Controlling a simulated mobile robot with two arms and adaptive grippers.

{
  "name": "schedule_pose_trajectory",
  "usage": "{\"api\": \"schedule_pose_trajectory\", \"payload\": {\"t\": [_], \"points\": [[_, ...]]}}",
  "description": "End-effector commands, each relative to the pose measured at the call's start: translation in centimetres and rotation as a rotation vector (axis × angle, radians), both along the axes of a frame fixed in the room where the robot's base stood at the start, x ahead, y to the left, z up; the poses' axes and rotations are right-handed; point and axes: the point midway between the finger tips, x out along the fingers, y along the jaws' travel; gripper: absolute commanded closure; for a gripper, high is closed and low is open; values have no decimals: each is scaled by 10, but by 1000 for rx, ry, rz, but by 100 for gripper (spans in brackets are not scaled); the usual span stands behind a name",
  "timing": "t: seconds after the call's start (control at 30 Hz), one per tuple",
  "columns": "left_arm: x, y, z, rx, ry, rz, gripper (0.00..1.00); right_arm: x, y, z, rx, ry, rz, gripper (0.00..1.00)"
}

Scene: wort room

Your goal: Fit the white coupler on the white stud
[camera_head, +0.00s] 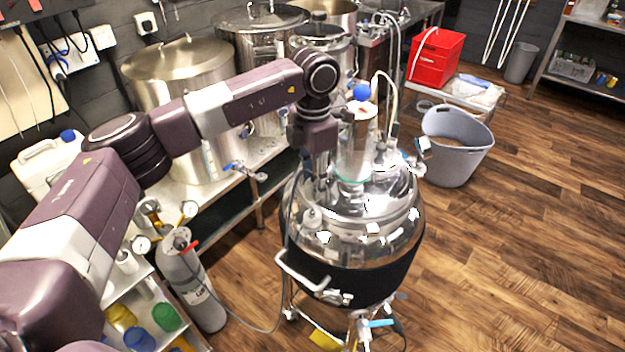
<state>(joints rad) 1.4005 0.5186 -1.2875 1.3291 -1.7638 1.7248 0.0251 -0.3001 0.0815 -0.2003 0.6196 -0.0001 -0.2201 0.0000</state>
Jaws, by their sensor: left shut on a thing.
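My left gripper (322,185) points down over the left part of the steel vessel's domed lid (365,205). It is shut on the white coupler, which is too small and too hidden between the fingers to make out. A thin grey hose (283,240) runs from near the gripper down to the gas cylinder. A small pale knob (311,216) stands on the lid just below and left of the fingers; I cannot tell whether it is the white stud. Any contact there is unclear. My right gripper is out of view.
A clear cylinder (357,145) with a blue ball (362,92) rises from the lid right beside my gripper. The grey gas cylinder (195,280) with gauges stands at lower left. Large steel pots (180,75) line the bench behind.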

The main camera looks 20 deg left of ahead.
Motion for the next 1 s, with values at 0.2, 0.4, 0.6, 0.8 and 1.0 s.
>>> {"api": "schedule_pose_trajectory", "payload": {"t": [0.2, 0.4, 0.6, 0.8, 1.0], "points": [[0, 0, -12, 1, 1, 0, 96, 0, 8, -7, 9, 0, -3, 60], [-1, 0, -33, 1, 3, 0, 96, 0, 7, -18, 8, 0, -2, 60], [0, 0, -52, 1, 1, 0, 96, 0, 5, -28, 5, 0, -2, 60], [0, 0, -58, 0, 0, 0, 96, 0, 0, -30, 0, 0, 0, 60], [0, 0, -57, 0, 0, 0, 96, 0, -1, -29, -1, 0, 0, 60]]}}
